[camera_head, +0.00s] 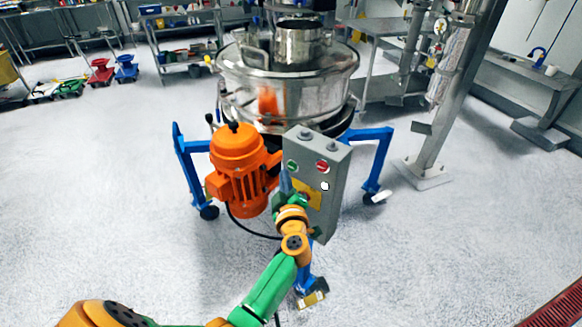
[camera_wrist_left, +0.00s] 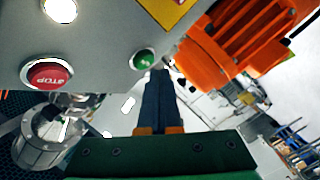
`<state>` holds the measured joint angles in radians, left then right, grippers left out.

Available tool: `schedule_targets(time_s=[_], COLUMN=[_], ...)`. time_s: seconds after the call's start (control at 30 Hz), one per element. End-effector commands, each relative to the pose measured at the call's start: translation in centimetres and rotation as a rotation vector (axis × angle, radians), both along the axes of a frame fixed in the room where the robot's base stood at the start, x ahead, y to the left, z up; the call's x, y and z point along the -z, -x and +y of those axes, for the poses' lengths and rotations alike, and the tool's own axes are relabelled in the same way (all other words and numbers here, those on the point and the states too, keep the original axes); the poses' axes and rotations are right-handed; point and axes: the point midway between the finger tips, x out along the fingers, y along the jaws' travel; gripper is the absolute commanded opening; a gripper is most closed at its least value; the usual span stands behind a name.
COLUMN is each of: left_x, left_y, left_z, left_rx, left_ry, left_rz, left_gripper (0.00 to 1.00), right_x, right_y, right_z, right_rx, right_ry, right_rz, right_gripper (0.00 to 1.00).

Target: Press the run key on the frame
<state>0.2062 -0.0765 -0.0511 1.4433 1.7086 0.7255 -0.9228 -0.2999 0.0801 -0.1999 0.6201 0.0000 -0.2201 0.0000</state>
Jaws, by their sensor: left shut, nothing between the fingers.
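The grey control box (camera_head: 329,170) stands upright on the front of the sifter's blue frame (camera_head: 190,160). Its face carries a green key (camera_head: 292,166), a red stop button (camera_head: 322,167) and a white round one (camera_head: 325,186). My left gripper (camera_head: 284,180) is shut and empty, in front of the box just below the green key. In the left wrist view the picture is upside down; the closed fingertips (camera_wrist_left: 160,74) appear beside the green key (camera_wrist_left: 145,61), and the red STOP button (camera_wrist_left: 47,74) is to the left. I cannot tell whether the fingertips touch the key. My right gripper is not in view.
The orange motor (camera_head: 238,165) sits close left of the box, with a black cable below. The steel sifter drum (camera_head: 288,85) rises behind. A steel post (camera_head: 440,130) stands at the right. Open floor (camera_head: 100,190) lies to the left.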

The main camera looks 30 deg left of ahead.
Motion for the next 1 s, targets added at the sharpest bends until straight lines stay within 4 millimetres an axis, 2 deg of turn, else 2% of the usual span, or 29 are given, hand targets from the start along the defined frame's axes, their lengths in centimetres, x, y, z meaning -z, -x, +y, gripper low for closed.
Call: schedule_targets(time_s=[1.0], left_x=[-0.01], left_y=[-0.87], left_z=[-0.12], left_rx=[0.000], left_ry=[0.000], left_rz=[0.000], left_gripper=[0.00], right_x=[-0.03], right_y=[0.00], right_z=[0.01], right_rx=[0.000], right_ry=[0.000], right_rz=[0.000], right_gripper=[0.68])
